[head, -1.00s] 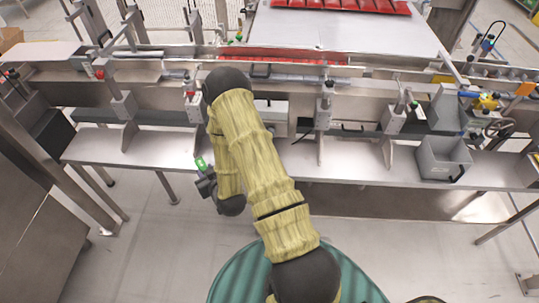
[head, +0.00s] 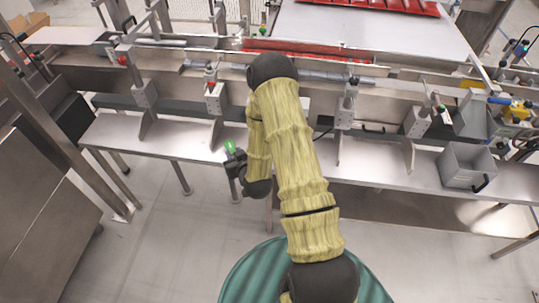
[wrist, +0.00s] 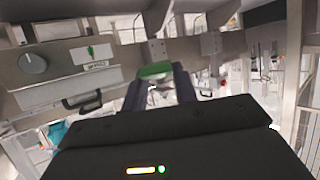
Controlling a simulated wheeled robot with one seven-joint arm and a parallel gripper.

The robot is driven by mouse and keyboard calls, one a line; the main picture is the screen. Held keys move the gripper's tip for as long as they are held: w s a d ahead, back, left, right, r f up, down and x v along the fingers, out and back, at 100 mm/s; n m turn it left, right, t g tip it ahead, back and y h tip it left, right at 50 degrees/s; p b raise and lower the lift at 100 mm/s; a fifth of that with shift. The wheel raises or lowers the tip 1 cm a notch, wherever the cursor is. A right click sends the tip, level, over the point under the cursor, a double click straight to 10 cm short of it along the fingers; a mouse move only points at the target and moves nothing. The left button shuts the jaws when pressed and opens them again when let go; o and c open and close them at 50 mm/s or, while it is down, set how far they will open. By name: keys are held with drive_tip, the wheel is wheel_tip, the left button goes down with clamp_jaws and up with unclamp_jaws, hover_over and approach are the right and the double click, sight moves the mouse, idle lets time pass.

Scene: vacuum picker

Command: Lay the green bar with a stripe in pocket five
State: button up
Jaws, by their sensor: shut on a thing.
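My gripper (head: 231,153) is shut on a small green bar (head: 230,146), to the left of my arm, in front of the steel bench. In the wrist view the green bar (wrist: 155,70) lies across the tips of the dark fingers (wrist: 160,88). I cannot make out its stripe. A red segmented piece (head: 395,5) sits on the pale table at the top of the head view, cut by the frame edge. I cannot tell whether it holds the pockets, and no pocket numbers can be read.
The steel bench (head: 180,140) carries a conveyor with posts and clamps along it. A long red strip (head: 300,49) runs behind the rail. A control box with a knob (wrist: 32,64) is in the wrist view.

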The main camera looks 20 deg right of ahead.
drive_tip(key=w+d+n+y+b, duration=0.1)
drive_tip(key=w+d+b, duration=0.2)
drive_tip(key=d+b, duration=0.5)
drive_tip(key=w+d+r+n+y+b, duration=0.1)
drive_tip(key=w+d+b, duration=0.3)
drive_tip(key=d+b, duration=0.5)
drive_tip(key=shift+w+d+r, duration=0.15)
drive_tip(key=shift+w+d, duration=0.05)
drive_tip(key=shift+d, duration=0.15)
wheel_tip(320, 180, down, 14)
drive_tip(key=b, duration=0.2)
drive_tip(key=shift+r+b, duration=0.2)
drive_tip(key=shift+b, duration=0.2)
drive_tip(key=shift+f+b, duration=0.3)
drive_tip(key=shift+f, duration=1.95)
drive_tip(key=shift+f, duration=0.2)
